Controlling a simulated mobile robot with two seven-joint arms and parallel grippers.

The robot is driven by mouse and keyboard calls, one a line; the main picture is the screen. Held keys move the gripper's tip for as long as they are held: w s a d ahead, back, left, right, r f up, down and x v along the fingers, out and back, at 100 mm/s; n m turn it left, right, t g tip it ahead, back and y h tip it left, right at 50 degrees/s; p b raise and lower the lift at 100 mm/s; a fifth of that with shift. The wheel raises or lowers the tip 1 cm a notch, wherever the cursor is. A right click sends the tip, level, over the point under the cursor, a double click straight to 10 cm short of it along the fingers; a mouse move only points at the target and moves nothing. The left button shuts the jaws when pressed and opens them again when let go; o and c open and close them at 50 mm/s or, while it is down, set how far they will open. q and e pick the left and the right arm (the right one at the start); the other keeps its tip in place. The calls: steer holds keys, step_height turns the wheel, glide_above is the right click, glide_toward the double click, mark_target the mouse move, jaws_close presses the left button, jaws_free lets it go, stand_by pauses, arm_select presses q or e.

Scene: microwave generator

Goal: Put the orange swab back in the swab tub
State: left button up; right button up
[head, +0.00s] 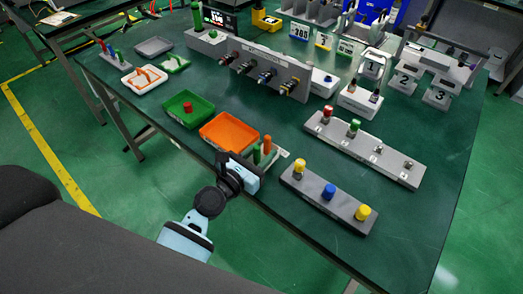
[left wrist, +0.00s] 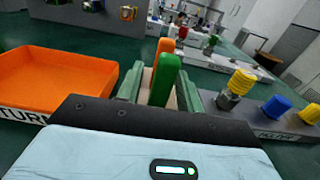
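The orange swab (head: 267,144) stands upright beside a green swab (head: 256,154) at the pale swab tub (head: 283,161), near the table's front edge. In the left wrist view the orange swab (left wrist: 165,45) is mostly hidden behind the green swab (left wrist: 164,80). My left gripper (head: 249,164) is low at the near side of the tub. Its fingers (left wrist: 160,92) look apart, with the green swab's handle in line with the gap and pale space beside it. Contact with either swab cannot be made out. My right gripper is not in view.
An orange tray (head: 228,133) lies close on the left, with a green tray (head: 190,107) beyond it. A grey rack (head: 330,196) with yellow and blue caps stands close on the right. A longer rack (head: 365,148) is behind.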

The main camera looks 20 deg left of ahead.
arm_select(q)
steer(key=shift+r, duration=0.1)
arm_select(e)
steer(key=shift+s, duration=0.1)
